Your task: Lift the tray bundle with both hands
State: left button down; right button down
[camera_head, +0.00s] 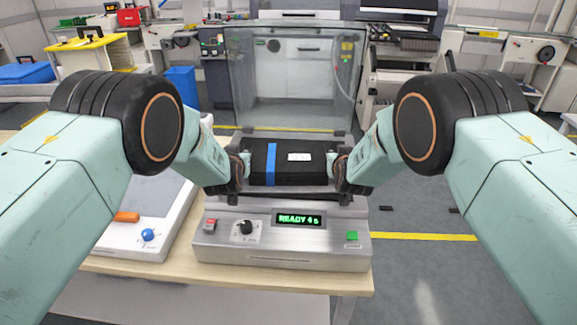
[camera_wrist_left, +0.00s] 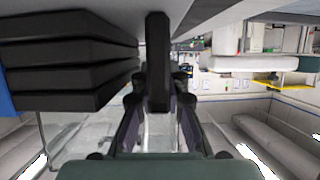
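The tray bundle (camera_head: 312,165) is a stack of black trays with a blue strap and a white label. It sits at the back of a grey machine whose display reads READY 4 s. The left wrist view, which looks upside down, shows its stacked layers (camera_wrist_left: 70,62) close to a grey surface. My left gripper (camera_head: 244,165) is at the bundle's left end.
The grey machine (camera_head: 280,258) has a knob, a red switch and a green button, and stands on a wooden table (camera_head: 130,266). A white device (camera_head: 130,240) is on the left. A clear guard (camera_head: 290,110) rises behind the bundle. Floor is open at the right.

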pick_arm(q)
jog(key=shift+s+r, duration=0.1)
jog(key=shift+r, duration=0.05)
pick_arm(e)
jog(key=shift+r, duration=0.2)
jog(key=shift+w, duration=0.1)
pick_arm(q)
jog(key=shift+r, duration=0.2)
pick_arm(e)
jog(key=shift+r, duration=0.15)
pick_arm(q)
jog(key=shift+w+r+p, duration=0.15)
jog(key=shift+w+p, duration=0.05)
jog(key=shift+p, duration=0.1)
pick_arm(e)
jog(key=shift+r, duration=0.2)
